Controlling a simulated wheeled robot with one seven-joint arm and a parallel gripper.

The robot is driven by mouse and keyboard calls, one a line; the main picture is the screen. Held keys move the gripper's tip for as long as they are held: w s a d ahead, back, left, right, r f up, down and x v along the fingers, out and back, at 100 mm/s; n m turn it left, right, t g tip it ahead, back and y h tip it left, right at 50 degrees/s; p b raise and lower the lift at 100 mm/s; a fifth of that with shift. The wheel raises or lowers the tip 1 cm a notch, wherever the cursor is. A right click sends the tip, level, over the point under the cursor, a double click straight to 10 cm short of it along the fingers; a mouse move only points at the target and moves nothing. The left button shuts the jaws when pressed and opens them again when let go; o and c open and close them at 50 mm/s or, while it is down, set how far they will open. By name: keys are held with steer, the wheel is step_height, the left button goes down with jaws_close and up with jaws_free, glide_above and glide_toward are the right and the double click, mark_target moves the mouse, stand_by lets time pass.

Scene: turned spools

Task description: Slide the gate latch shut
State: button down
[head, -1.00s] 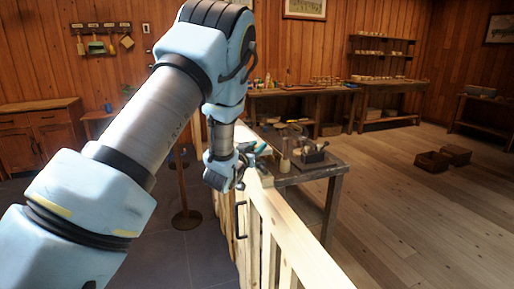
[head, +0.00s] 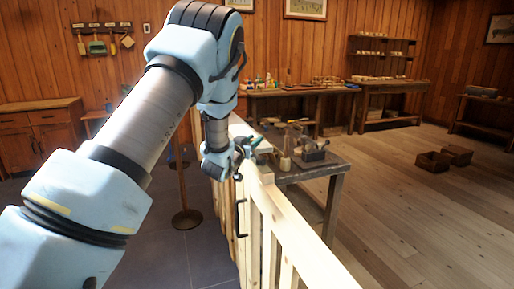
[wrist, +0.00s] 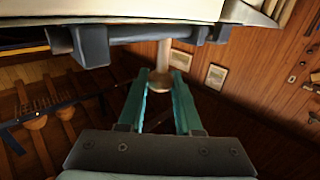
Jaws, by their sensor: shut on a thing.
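The pale wooden gate (head: 268,205) runs from the middle of the head view toward the lower right, with a dark pull handle (head: 241,218) on its left face. My gripper (head: 244,152) is at the gate's top edge, partly hidden by my wrist. In the wrist view, the teal fingers of my gripper (wrist: 161,84) are closed on a pale metal knob (wrist: 160,76), which appears to belong to the latch. Dark latch brackets (wrist: 95,45) lie just above it in that view, under a pale board (wrist: 130,12). How far the bolt is engaged cannot be told.
A workbench (head: 310,168) with tools and a bottle stands close behind the gate on the right. A round-based post (head: 187,219) stands left of the gate. Open wooden floor (head: 400,220) lies at right, with two crates (head: 433,161) further back.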

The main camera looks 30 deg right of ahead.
steer(key=shift+w+d, duration=0.1)
steer(key=shift+w, duration=0.35)
steer(key=shift+w+r, duration=0.1)
steer(key=c, duration=0.6)
jaws_free()
steer(key=b+v, duration=0.3)
steer(key=v, duration=0.7)
steer(key=shift+s+a, duration=0.25)
steer(key=shift+a, duration=0.1)
